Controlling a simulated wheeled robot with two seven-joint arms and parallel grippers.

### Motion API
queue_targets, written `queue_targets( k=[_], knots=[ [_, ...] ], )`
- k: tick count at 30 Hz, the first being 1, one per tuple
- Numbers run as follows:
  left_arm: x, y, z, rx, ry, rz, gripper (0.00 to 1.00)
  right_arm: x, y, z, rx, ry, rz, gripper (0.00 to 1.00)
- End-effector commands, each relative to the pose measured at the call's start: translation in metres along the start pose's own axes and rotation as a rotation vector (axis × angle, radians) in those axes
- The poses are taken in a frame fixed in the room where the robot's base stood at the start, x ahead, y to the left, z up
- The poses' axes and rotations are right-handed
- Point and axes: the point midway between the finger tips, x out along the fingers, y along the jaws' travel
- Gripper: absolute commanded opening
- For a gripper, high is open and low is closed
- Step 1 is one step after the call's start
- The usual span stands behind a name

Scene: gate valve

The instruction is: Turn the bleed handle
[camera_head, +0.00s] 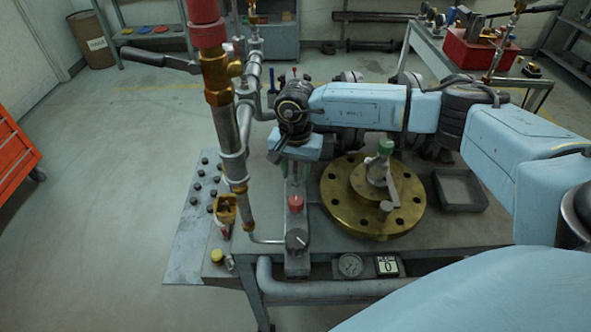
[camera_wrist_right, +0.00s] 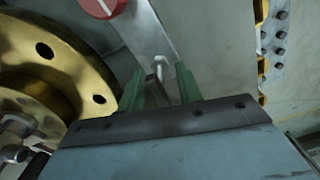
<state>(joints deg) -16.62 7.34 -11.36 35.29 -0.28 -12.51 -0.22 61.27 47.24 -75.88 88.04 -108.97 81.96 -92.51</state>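My right gripper (camera_head: 295,170) points down over the narrow grey panel left of the brass flange. In the wrist view its two green fingers (camera_wrist_right: 160,88) are apart. A small pale metal handle (camera_wrist_right: 159,68) shows between and just beyond the fingertips; I cannot tell whether they touch it. It may be the bleed handle, and in the head view the gripper hides it. The brass flange (camera_head: 340,203) carries a silver lever (camera_head: 391,188) and a green-topped stem (camera_head: 385,147). It also shows in the wrist view (camera_wrist_right: 70,65). My left gripper is out of view.
The panel has a red knob (camera_head: 295,203) and a dark dial knob (camera_head: 297,240). A tall pipe (camera_head: 228,135) with a red top stands close left of the gripper. A gauge (camera_head: 349,265) and counter (camera_head: 387,266) sit at the front edge. An empty dark tray (camera_head: 460,190) lies right.

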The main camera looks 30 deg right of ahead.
Motion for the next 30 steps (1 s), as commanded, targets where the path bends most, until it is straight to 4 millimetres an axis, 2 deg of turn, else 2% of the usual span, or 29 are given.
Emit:
queue_targets(
  k=[2, 10, 22, 30],
  knots=[
    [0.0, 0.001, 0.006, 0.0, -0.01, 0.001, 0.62, 0.0, 0.0, 0.0, 0.0, 0.0, 0.0, 0.35],
    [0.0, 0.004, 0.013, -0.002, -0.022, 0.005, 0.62, 0.0, 0.0, 0.0, 0.0, 0.0, 0.0, 0.0],
    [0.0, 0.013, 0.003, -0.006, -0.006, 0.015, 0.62, 0.0, 0.0, 0.0, 0.039, 0.0, 0.0, 0.0],
    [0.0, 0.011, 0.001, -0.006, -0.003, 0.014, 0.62, 0.0, 0.0, 0.0, 0.202, 0.001, 0.0, 0.0]
  ],
)
